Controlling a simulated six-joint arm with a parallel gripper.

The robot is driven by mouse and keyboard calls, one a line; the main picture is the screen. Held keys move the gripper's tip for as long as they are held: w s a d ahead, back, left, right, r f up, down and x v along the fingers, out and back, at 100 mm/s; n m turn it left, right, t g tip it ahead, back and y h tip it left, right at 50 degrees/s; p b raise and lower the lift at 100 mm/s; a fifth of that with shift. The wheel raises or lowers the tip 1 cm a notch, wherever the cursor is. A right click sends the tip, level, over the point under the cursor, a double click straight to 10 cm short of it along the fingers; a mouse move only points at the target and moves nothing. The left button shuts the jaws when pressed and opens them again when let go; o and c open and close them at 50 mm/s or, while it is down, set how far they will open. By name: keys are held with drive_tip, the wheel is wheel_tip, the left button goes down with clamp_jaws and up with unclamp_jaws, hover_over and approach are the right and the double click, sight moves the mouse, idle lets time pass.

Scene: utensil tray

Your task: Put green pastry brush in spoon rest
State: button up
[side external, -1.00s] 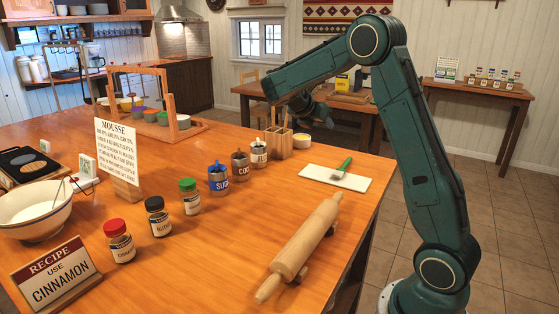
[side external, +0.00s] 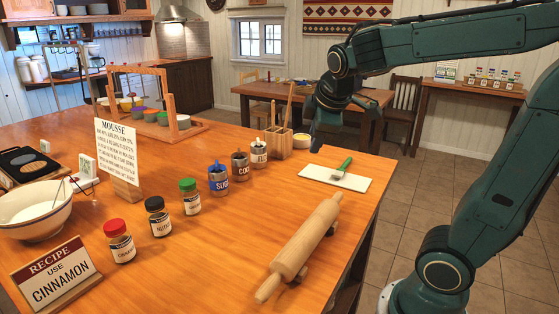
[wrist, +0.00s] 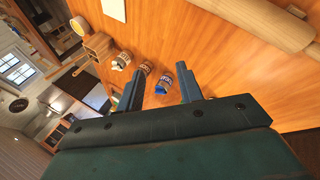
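The green pastry brush (side external: 341,169) lies on a flat white rectangular board (side external: 361,184) near the table's right edge, its green handle pointing away. I cannot tell whether this board is the spoon rest; no other clear spoon rest shows. My gripper (side external: 318,136) hangs in the air near the table's far right corner, beyond the brush and apart from it. In the wrist view my gripper (wrist: 160,68) has its two fingers spread with nothing held between them. Part of the white board (wrist: 113,9) shows at the top there; the brush is not seen in that view.
A wooden utensil holder (side external: 279,146) with upright sticks and a small round white dish (side external: 300,143) stand near my gripper. A rolling pin (side external: 300,248) lies in front. Table between pin and board is clear.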

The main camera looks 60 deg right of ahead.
drive_tip(key=s+a+f+m+y, duration=0.3)
drive_tip(key=s+a+m+y, duration=0.1)
drive_tip(key=s+a, duration=0.8)
drive_tip(key=shift+f+m+t, duration=0.15)
drive_tip(key=shift+m+t, duration=0.25)
drive_tip(key=shift+m, duration=0.5)
drive_tip(key=o, duration=0.4)
drive_tip(key=shift+o, duration=0.2)
drive_tip(key=shift+w, duration=0.15)
